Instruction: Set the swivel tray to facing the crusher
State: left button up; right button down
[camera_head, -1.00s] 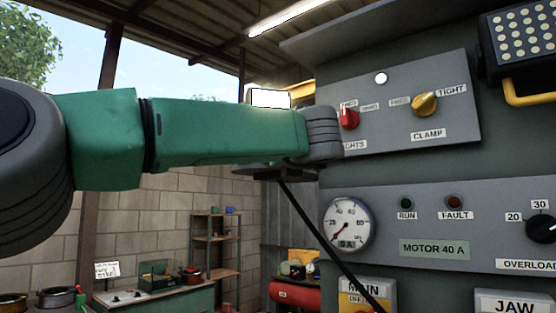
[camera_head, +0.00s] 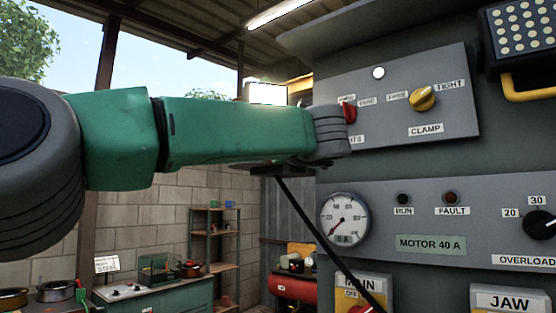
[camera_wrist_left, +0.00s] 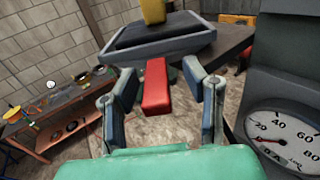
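In the left wrist view, the swivel tray (camera_wrist_left: 200,46) is a dark flat tray with a raised grey rim, ahead of my left gripper. A red handle (camera_wrist_left: 156,86) sticks out from it toward me. My left gripper (camera_wrist_left: 164,76) is open, one finger on each side of the handle, with gaps visible on both sides. In the head view my green left arm reaches across to the right and hides the gripper; a dark flat piece (camera_head: 272,169), perhaps the tray, shows below the arm. The tray's full facing is hidden there. My right gripper is out of view.
A grey control panel (camera_head: 464,130) with red and yellow knobs stands close at the right, near my wrist. A round gauge (camera_head: 344,217) sits below it. A black rod (camera_head: 325,240) slants beneath my arm. A yellow object (camera_wrist_left: 153,11) shows at the tray.

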pick_arm(q)
jog(key=shift+s+r, duration=0.1)
jog(key=shift+s+d, duration=0.1)
jog(key=shift+s, duration=0.2)
jog(key=v, duration=1.1)
jog(key=shift+d, duration=0.2)
jog(key=shift+f, duration=0.25)
